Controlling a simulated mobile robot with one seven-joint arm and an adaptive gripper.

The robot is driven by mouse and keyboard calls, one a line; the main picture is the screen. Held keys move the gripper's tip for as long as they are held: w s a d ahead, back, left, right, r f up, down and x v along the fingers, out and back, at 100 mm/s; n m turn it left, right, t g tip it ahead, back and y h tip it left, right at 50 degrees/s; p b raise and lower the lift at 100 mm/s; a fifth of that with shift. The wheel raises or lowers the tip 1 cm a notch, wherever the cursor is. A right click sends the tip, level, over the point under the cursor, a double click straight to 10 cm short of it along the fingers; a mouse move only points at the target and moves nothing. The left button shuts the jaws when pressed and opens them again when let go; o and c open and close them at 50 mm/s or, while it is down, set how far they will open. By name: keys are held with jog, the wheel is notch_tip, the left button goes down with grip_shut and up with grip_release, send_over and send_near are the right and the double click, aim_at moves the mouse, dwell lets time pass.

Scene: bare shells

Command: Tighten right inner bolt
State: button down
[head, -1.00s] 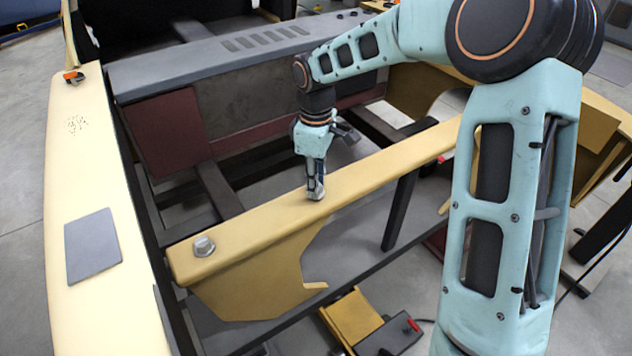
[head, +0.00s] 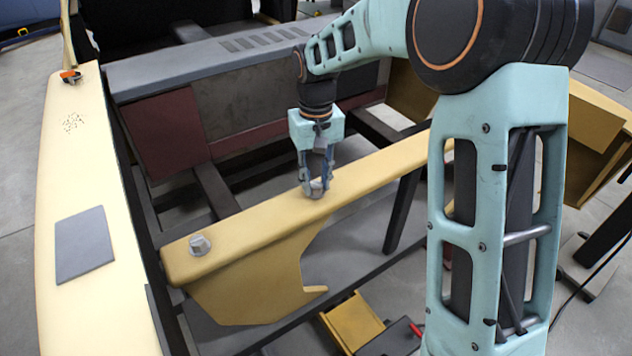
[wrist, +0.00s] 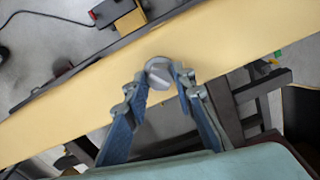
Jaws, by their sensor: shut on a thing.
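My gripper (head: 316,187) points down at the yellow beam (head: 250,217) in the head view. It is shut on a grey bolt (head: 316,188) standing on top of the beam. In the wrist view the same bolt (wrist: 160,74) shows its round head between the two fingertips (wrist: 160,82). A second grey bolt (head: 200,245) stands free near the beam's left end, apart from my gripper. Part of the held bolt's sides is hidden by the fingers.
A pale yellow side panel (head: 95,180) with a grey plate (head: 84,244) runs along the left. A grey cross-beam (head: 200,64) lies behind the gripper. Dark frame bars and open gaps lie below the beam. A yellow and dark box with a red part (head: 395,340) sits on the floor.

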jog(key=m, duration=0.3)
jog(key=shift+w+a+r+m, duration=0.15)
jog(key=shift+r+m, duration=0.1)
jog(key=shift+m, duration=0.15)
jog(key=m, duration=0.3)
jog(key=shift+m+b, duration=0.3)
jog(key=shift+b, duration=0.1)
jog(key=m, duration=0.6)
jog(key=shift+r, duration=0.1)
jog(key=m+p, duration=0.1)
jog(key=m, duration=0.5)
jog(key=shift+m, duration=0.3)
jog(key=m+p, duration=0.1)
jog(key=m, duration=0.3)
jog(key=shift+m+p, duration=0.35)
jog(key=shift+m, duration=0.05)
jog(key=c, duration=1.9)
grip_release()
jog(key=o, duration=0.3)
